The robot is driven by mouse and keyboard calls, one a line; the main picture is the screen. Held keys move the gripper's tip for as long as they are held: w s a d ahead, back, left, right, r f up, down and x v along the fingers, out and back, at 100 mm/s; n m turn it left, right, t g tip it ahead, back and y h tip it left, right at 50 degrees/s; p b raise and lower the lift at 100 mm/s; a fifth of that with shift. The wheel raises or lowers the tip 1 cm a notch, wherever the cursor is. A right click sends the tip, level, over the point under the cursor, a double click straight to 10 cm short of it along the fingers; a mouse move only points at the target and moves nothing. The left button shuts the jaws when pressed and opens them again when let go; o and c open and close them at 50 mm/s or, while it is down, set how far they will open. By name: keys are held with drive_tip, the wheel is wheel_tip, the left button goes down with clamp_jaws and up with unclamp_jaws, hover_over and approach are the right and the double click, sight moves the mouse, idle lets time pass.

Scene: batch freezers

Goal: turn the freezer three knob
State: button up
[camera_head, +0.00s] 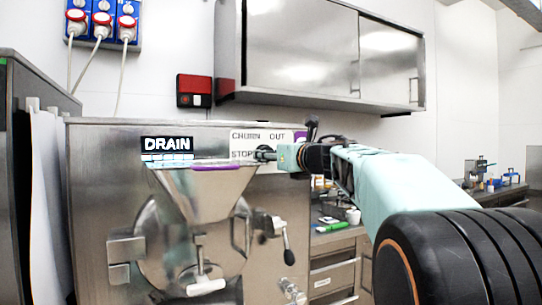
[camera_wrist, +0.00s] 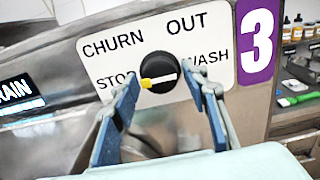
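The black round knob (camera_wrist: 158,72) sits on a white label plate marked CHURN, OUT, STOP and WASH, beside a purple sign with a white 3. Its pale bar lies nearly level, with the yellow end at the left, on the STOP side. My gripper (camera_wrist: 164,72) is open, with one blue finger on each side of the knob. I cannot tell whether either finger touches it. In the head view my gripper (camera_head: 278,155) reaches the plate from the right and hides much of the knob and lettering.
The steel freezer (camera_head: 100,190) has a funnel hopper (camera_head: 205,185) and a door lever (camera_head: 285,235) below the plate. A DRAIN display (camera_head: 167,146) is to the left. A wall cabinet (camera_head: 320,50) hangs above. A counter with small items stands at the right.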

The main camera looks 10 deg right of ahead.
drive_tip(key=shift+o, duration=0.6)
drive_tip(key=v, duration=0.7)
drive_tip(key=shift+s, duration=0.25)
